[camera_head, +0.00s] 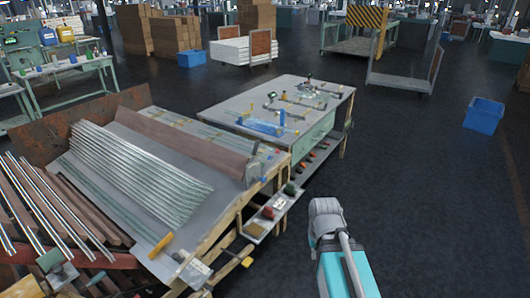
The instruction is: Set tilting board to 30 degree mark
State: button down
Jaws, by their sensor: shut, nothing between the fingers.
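The tilting board appears to be the broad grey board (180,159) on the bench at the left, which slopes. A row of glass tubes (140,172) lies across it. Its angle scale and 30 degree mark cannot be made out from here. A yellow handle-like piece (160,245) sits at its front edge, and a second yellow piece (245,262) sticks out low at the bench's front. My arm rises at the lower right, to the right of the bench and apart from it. Only teal and grey parts of it show, and I cannot make out my gripper.
A second table (240,103) with small tools stands behind the bench. Loose rods (35,205) lie at the far left. A low shelf (262,226) with small parts juts from the bench. A blue bin (484,115) and carts stand farther back.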

aim_at(233, 164)
jog(key=k, duration=0.35)
jog(key=z, duration=0.4)
jog(key=i, duration=1.75)
jog(key=u, duration=0.5)
